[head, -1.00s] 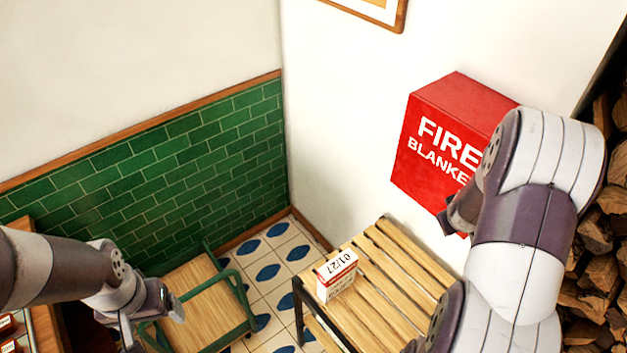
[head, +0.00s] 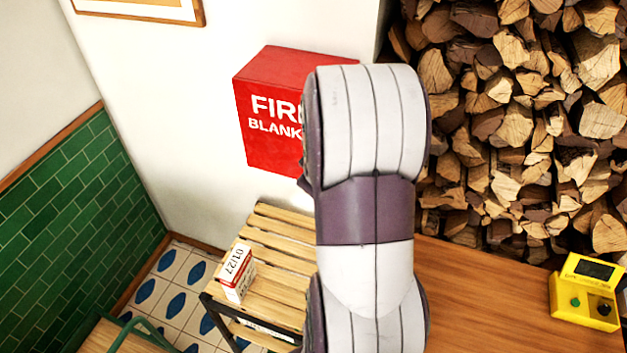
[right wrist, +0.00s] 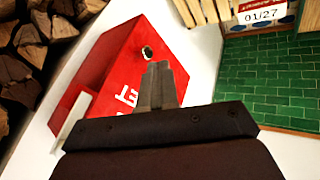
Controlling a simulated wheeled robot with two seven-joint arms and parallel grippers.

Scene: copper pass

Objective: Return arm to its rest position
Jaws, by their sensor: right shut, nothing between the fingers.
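My right arm (head: 372,210) stands raised in the middle of the head view, and its links hide the right gripper there. In the right wrist view the right gripper (right wrist: 158,82) is shut, its fingers together with nothing between them. The red fire blanket box (head: 275,115) is on the white wall, partly covered by my right arm in the head view. The box also shows behind the fingers in the right wrist view (right wrist: 115,70); whether they touch it I cannot tell. My left gripper is out of view.
A slatted wooden rack (head: 275,245) holds a small white and red box (head: 235,274) dated 01/27. A wooden counter (head: 480,300) carries a yellow device (head: 588,292) at the right. Stacked firewood (head: 510,120) fills the back right. A green chair (head: 135,330) stands at lower left.

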